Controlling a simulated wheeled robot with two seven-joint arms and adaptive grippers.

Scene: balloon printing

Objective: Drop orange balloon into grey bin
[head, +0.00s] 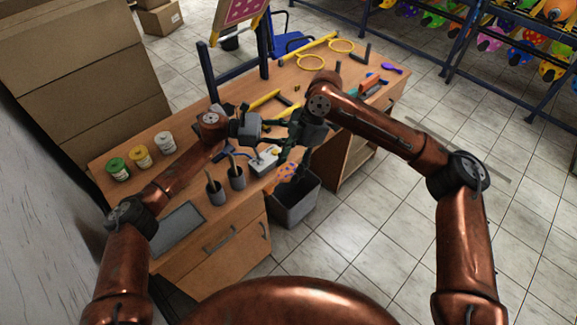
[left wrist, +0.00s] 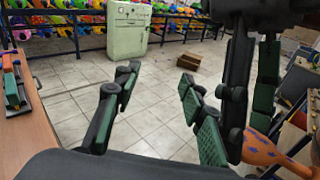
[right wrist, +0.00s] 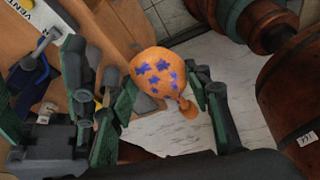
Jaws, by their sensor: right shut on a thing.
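The orange balloon (head: 287,173) with purple stars is between the fingers of my right gripper (head: 293,162), which points down and is shut on it. In the right wrist view the balloon (right wrist: 155,72) sits between both green-padded fingers, its neck toward the lower right. The grey bin (head: 298,210) stands on the floor beside the desk; in the head view the balloon overlaps its upper opening. The exact height between them is hard to tell. My left gripper (left wrist: 158,110) is open and empty, close beside the right gripper, over the desk.
The wooden desk (head: 240,205) carries two dark cups (head: 226,185), three paint jars (head: 140,157) and several tools. A screen-printing frame (head: 238,15) stands at the back. Tiled floor right of the bin is clear.

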